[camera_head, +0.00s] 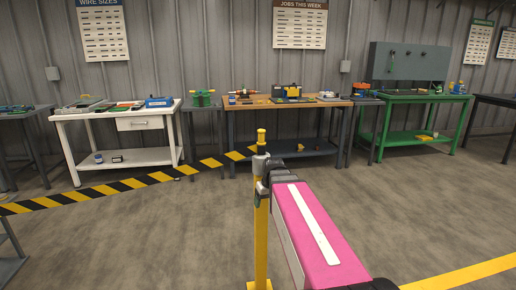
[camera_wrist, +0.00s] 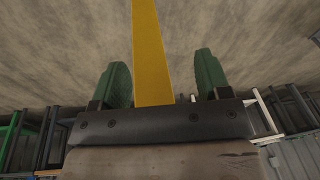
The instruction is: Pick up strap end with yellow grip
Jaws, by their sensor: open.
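A black-and-yellow striped strap (camera_head: 130,184) runs from the left edge up to the top of a yellow post (camera_head: 261,240) at the centre of the head view. Its end (camera_head: 247,153) meets the post near a grey fitting (camera_head: 259,164). A yellow piece (camera_head: 261,136) stands at the very top; I cannot tell whether it is the grip or the post's cap. My gripper (camera_head: 263,188) is at the post, below the fitting. In the wrist view, my gripper's green fingers (camera_wrist: 163,82) are apart, with a yellow bar (camera_wrist: 148,40) between them, clear of both.
A white table (camera_head: 115,112), a wooden-topped bench (camera_head: 330,103) and a green bench (camera_head: 415,98) stand along the back wall with tools on them. Open grey floor lies between them and the post. A yellow floor line (camera_head: 460,274) crosses the lower right.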

